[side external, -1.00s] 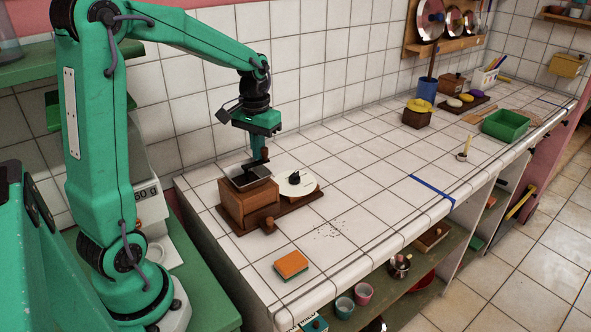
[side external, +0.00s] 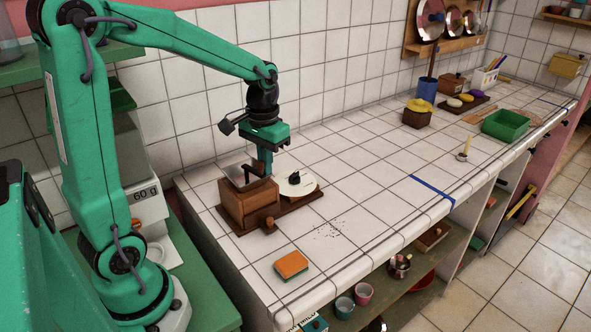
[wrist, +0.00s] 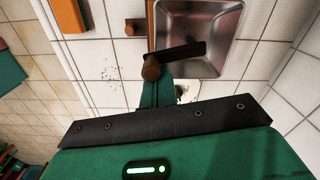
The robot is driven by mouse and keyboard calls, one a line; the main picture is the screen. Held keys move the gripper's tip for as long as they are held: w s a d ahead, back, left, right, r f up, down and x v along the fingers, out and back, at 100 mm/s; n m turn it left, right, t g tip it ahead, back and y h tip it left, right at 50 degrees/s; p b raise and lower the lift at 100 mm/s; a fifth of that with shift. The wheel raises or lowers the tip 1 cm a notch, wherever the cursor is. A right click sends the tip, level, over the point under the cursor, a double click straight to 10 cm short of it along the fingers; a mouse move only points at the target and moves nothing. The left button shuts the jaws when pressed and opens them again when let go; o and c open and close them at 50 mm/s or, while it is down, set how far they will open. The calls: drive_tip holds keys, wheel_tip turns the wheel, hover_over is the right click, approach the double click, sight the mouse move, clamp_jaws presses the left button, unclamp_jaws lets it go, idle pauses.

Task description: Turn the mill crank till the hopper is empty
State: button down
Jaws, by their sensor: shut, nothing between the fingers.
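The wooden mill (side external: 247,207) stands on a brown base board on the tiled counter. Its square metal hopper (wrist: 215,25) looks bare grey inside where it shows; the crank arm hides part of it. The dark crank arm (wrist: 183,56) reaches across the hopper to an upright wooden knob (wrist: 151,69). The knob also shows in the side view (side external: 258,168). My gripper (side external: 265,172) points down at the crank end, its fingers shut and empty beside the knob. I cannot tell whether they touch it.
A white disc (side external: 308,187) with a black piece sits right beside the mill. Dark specks (side external: 330,229) and an orange-topped block (side external: 291,264) lie on the counter in front. A scale (side external: 145,193) reading 60 g stands left.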

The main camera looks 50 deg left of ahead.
drive_tip(key=shift+w+a, duration=0.1)
drive_tip(key=shift+w, duration=0.05)
idle(0.4)
drive_tip(key=shift+w+a, duration=0.35)
drive_tip(key=shift+r, duration=0.1)
drive_tip(key=shift+r, duration=2.15)
drive_tip(key=shift+r, duration=0.1)
drive_tip(key=shift+s+d+r, duration=0.3)
drive_tip(key=shift+s+d, duration=0.1)
drive_tip(key=s+d+r+m+t, duration=0.2)
drive_tip(key=s+d+t, duration=0.3)
drive_tip(key=s+d, duration=0.3)
drive_tip(key=shift+s+m+t, duration=0.3)
drive_tip(key=shift+s, duration=1.8)
